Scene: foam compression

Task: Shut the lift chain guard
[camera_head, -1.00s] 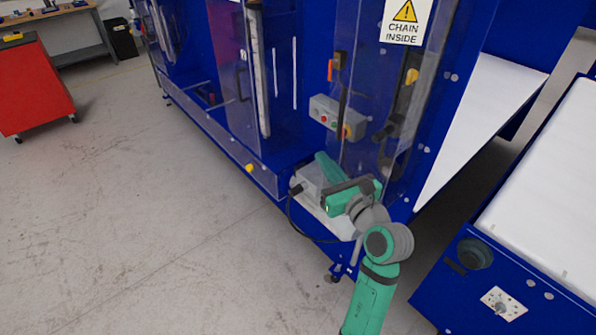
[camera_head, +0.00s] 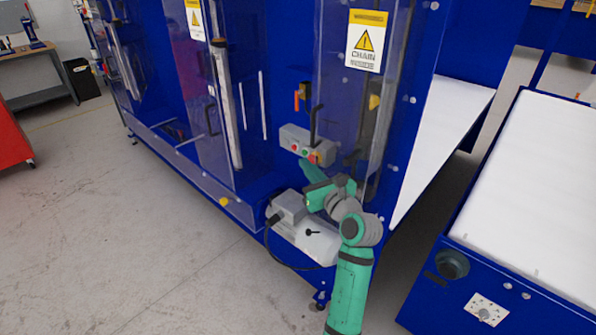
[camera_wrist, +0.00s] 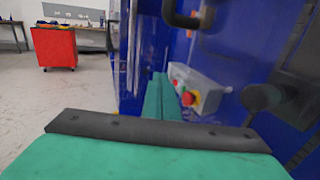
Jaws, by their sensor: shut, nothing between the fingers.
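The lift chain guard (camera_head: 343,95) is a clear panel with a yellow and white chain warning sign (camera_head: 367,40), on the right part of the blue machine. A black handle (camera_head: 316,122) stands at its left edge. A dark handle also shows at the top of the wrist view (camera_wrist: 187,16). I cannot tell for sure how far the guard stands open. My gripper (camera_head: 307,167) is shut and empty, low in front of the guard and below the handle. Its teal fingers also show in the wrist view (camera_wrist: 160,95), apart from the handle.
A grey control box (camera_head: 302,144) with coloured buttons lies just beyond my fingers. A grey motor housing (camera_head: 305,235) with a cable sits below my gripper. A white sloping conveyor (camera_head: 530,190) stands at the right. The floor (camera_head: 130,240) at the left is clear.

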